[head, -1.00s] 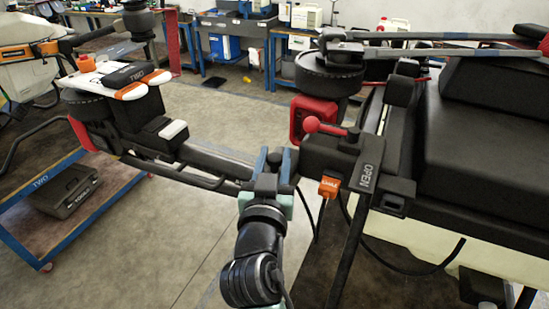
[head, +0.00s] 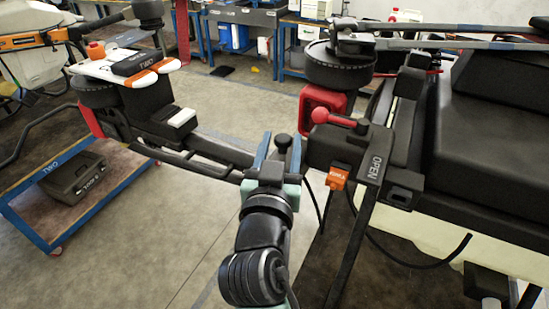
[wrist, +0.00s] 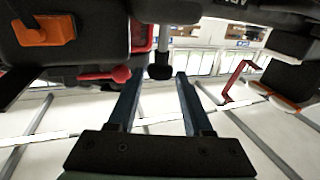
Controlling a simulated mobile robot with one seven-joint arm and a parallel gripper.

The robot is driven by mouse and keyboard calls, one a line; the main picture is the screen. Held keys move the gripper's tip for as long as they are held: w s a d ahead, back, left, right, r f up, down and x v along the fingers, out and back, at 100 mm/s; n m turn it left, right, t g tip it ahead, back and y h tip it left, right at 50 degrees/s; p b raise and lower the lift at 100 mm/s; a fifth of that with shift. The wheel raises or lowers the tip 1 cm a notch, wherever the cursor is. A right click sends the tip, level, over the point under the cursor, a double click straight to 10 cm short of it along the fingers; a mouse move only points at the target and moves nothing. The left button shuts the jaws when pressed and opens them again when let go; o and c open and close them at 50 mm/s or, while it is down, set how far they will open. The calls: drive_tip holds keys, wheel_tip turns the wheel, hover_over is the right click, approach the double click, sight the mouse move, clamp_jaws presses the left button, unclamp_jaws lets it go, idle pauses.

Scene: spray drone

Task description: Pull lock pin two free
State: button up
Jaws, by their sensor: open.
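A pin with a round black knob (head: 283,141), which I take to be lock pin two, stands at the arm joint. In the wrist view the knob (wrist: 160,71) shows on a pale metal stem. My gripper (head: 281,150) is open, with its two blue-grey fingers on either side of the knob. In the wrist view the gripper (wrist: 160,77) has the knob between its fingertips, with gaps visible on both sides. No contact shows. The pin's seat is partly hidden by my gripper in the head view.
Right of my gripper is a black joint block with a red-knobbed lever (head: 343,121), an OPEN plate (head: 375,169) and an orange tag (head: 338,178). The drone's dark arm (head: 200,155) runs left towards a cart (head: 75,205). Open floor lies below.

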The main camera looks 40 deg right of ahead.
drive_tip(key=b+v, duration=0.4)
drive_tip(key=v, duration=0.7)
drive_tip(key=shift+w+r, duration=0.1)
drive_tip(key=w+a+r+n+t+y, duration=0.2)
drive_tip(key=w+a+r+t+y, duration=0.1)
drive_tip(key=a+r+t, duration=0.4)
drive_tip(key=w+a+r+n+t+y, duration=0.2)
drive_tip(key=w+a+r+n, duration=0.15)
drive_tip(key=r, duration=0.65)
drive_tip(key=s+a+r+n+t+y, duration=0.4)
drive_tip(key=a+r+t+y, duration=0.2)
drive_tip(key=r, duration=0.7)
drive_tip(key=a+y, duration=0.2)
drive_tip(key=a, duration=0.2)
drive_tip(key=shift+s+a+r+t+y, duration=0.2)
drive_tip(key=shift+r+t+y, duration=0.1)
drive_tip(key=shift+r, duration=0.05)
drive_tip(key=shift+c, duration=0.2)
